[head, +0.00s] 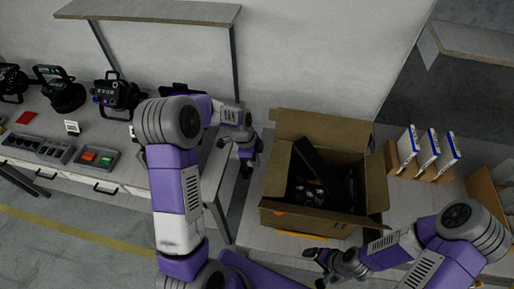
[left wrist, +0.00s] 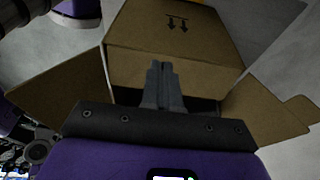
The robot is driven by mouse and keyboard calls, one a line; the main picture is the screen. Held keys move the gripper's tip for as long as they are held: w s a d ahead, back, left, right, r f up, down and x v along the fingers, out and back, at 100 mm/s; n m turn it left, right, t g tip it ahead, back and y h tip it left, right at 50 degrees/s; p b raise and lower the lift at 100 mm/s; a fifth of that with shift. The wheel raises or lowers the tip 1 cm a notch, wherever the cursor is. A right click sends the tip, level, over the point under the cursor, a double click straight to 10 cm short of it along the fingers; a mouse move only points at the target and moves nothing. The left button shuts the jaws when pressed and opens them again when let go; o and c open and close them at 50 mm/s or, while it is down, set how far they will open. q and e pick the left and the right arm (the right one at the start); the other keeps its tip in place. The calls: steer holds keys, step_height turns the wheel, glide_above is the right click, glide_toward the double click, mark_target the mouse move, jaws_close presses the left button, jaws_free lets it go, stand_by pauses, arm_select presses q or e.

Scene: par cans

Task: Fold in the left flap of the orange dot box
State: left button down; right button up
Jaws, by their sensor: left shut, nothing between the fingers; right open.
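The orange dot box (head: 272,218) is an open brown carton on the table, with a small orange mark low on its front left. Its back flap (head: 320,128) stands up, its right flap (head: 377,185) spreads outward and its left flap (head: 278,168) shows along the left side. Black items (head: 318,170) lie inside. My left gripper (head: 250,162) is shut and empty, just left of the box. In the left wrist view its closed fingers (left wrist: 165,85) appear before a carton panel with printed arrows (left wrist: 176,32); contact is unclear. My right gripper (head: 318,262) is open at the front of the box.
White-and-blue packs (head: 428,150) stand in a carton right of the box. Another carton (head: 488,195) is at the right edge. Stage lamps (head: 116,92) and a switch panel (head: 97,157) occupy the left bench. A gap separates the bench from the table.

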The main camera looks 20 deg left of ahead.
arm_select(q)
step_height(320, 180, up, 8)
steer(key=p, duration=0.4)
steer(key=shift+p, duration=0.3)
